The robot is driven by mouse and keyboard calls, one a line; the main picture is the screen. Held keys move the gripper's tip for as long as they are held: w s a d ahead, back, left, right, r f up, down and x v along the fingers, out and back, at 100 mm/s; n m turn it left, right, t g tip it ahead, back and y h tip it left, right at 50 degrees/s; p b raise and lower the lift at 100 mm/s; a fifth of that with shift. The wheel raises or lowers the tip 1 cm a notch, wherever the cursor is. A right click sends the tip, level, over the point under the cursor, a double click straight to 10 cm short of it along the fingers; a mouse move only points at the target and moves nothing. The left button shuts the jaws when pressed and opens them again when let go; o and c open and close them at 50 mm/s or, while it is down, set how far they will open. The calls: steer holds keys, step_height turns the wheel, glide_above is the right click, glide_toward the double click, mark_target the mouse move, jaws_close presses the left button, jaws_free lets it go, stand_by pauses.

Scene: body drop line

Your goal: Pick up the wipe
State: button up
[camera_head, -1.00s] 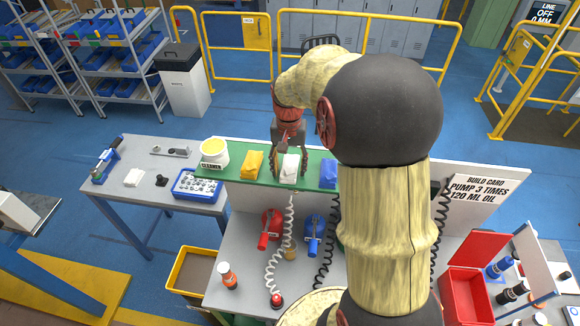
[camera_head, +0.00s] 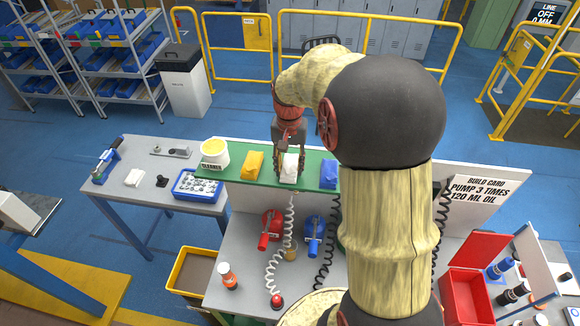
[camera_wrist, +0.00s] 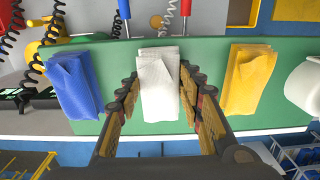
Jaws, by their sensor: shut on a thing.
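Three folded wipes lie in a row on the green shelf (camera_head: 222,173): a yellow one (camera_head: 252,165), a white one (camera_head: 289,168) in the middle, and a blue one (camera_head: 328,174). My gripper (camera_head: 289,172) reaches down over the white wipe, with its fingers on either side of it. In the wrist view, the white wipe (camera_wrist: 157,82) stands between the two fingers (camera_wrist: 160,103), and the gripper is shut on it. The blue wipe (camera_wrist: 74,84) and the yellow wipe (camera_wrist: 247,79) are apart from the fingers. The white wipe still appears to be at the shelf surface.
Red (camera_head: 270,229) and blue (camera_head: 314,233) tools with coiled cords are below the shelf. A side table (camera_head: 125,190) holds a blue tray of parts (camera_head: 198,187).

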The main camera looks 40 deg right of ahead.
steer(key=shift+r, duration=0.45)
steer(key=s+a+r+b, duration=0.3)
steer(key=s+r+b, duration=0.1)
steer(key=s+r, duration=0.7)
steer(key=s, duration=0.2)
steer(key=shift+s+a+r, duration=0.15)
steer(key=shift+s+r, duration=0.15)
steer(key=shift+s, duration=0.05)
steer(key=o, duration=0.4)
steer(key=shift+c, duration=1.1)
